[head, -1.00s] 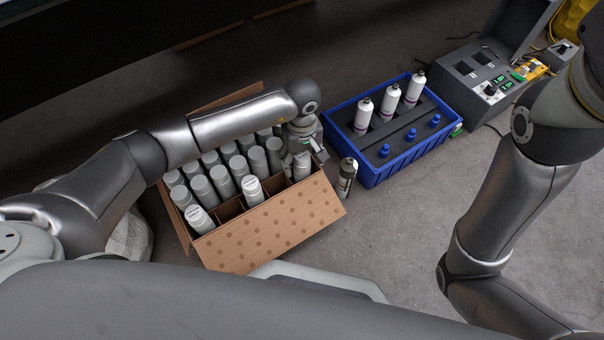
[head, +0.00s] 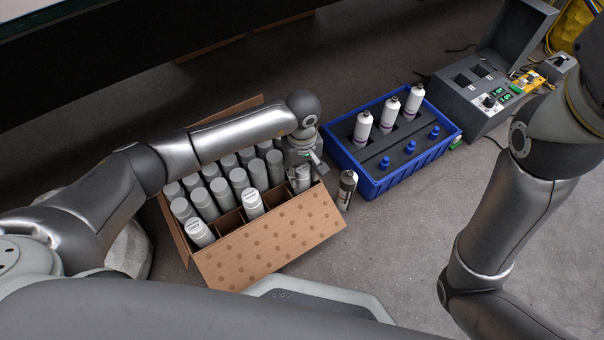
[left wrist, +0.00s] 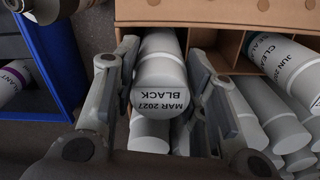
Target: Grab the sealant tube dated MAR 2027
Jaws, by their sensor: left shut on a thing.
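The sealant tube marked MAR 2027 BLACK (left wrist: 160,75) is grey-white with a rounded end. In the left wrist view it lies between the two fingers of my left gripper (left wrist: 158,82), which is shut on it. In the head view this tube (head: 300,179) stands in the front right corner of the cardboard box (head: 270,232), with my left gripper (head: 303,160) over it. Another tube, marked JUN 2027 (left wrist: 290,70), stands in a compartment beside it. My right arm shows at the right, but its gripper is out of view.
Several more grey tubes (head: 220,190) fill the box. A dark-bodied tube (head: 346,188) stands on the floor right of the box. Beyond it is a blue tray (head: 390,182) with white bottles and blue caps. A grey control case (head: 478,100) stands behind.

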